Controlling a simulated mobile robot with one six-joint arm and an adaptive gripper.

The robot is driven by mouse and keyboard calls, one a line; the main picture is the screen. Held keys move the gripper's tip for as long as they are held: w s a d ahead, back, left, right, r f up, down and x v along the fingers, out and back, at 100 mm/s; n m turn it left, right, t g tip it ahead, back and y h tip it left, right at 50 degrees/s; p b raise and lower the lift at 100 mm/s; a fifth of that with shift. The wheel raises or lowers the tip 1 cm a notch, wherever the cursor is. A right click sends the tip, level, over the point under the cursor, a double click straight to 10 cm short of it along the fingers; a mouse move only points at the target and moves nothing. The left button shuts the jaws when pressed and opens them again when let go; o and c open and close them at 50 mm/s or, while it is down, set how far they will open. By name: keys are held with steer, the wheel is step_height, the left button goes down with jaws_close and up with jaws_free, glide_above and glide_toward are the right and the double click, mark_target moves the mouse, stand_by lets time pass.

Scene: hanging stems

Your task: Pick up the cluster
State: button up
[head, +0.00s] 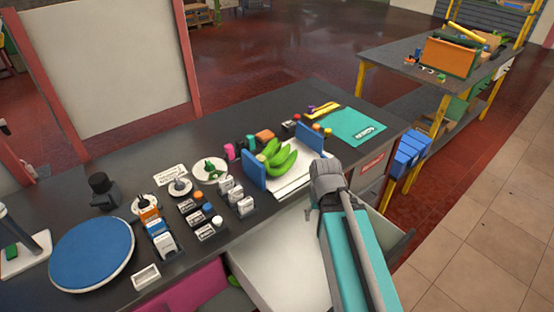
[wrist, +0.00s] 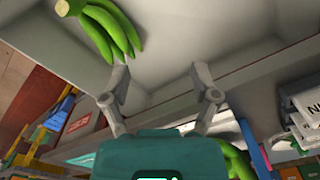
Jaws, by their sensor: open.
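A green banana-like cluster (wrist: 112,30) shows at the upper left of the wrist view, its stem end toward the top left, against a pale surface like a drawer inside. My gripper (wrist: 160,78) is open and empty; its two fingers are spread, with the cluster beyond the left fingertip and apart from it as far as I can tell. A second green cluster (wrist: 236,160) is partly hidden at the lower right. In the head view, a green cluster (head: 277,154) rests on the bench between two blue upright plates. The arm hides my fingers there.
An open pale drawer (head: 280,262) juts from the dark bench below my arm. Small boxes (head: 163,243), a blue disc (head: 92,252) and a teal sheet (head: 354,126) lie on the bench. The blue plates (head: 253,170) flank the bench cluster. A shelf rack stands right.

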steer(key=shift+o, duration=0.6)
steer(key=shift+w+a+r, duration=0.1)
steer(key=shift+w+r, duration=0.2)
step_height(320, 180, up, 17)
steer(key=n+p, duration=1.7)
steer(key=n, duration=0.6)
glide_above(261, 155)
steer(key=shift+f, duration=0.15)
steer(key=shift+f, duration=0.1)
step_height(261, 155, down, 8)
steer(key=b, duration=0.8)
steer(key=shift+f, duration=0.2)
steer(key=shift+f+b, duration=0.1)
steer(key=shift+b, duration=0.25)
steer(key=shift+f+b, duration=2.5)
steer(key=shift+f, duration=0.05)
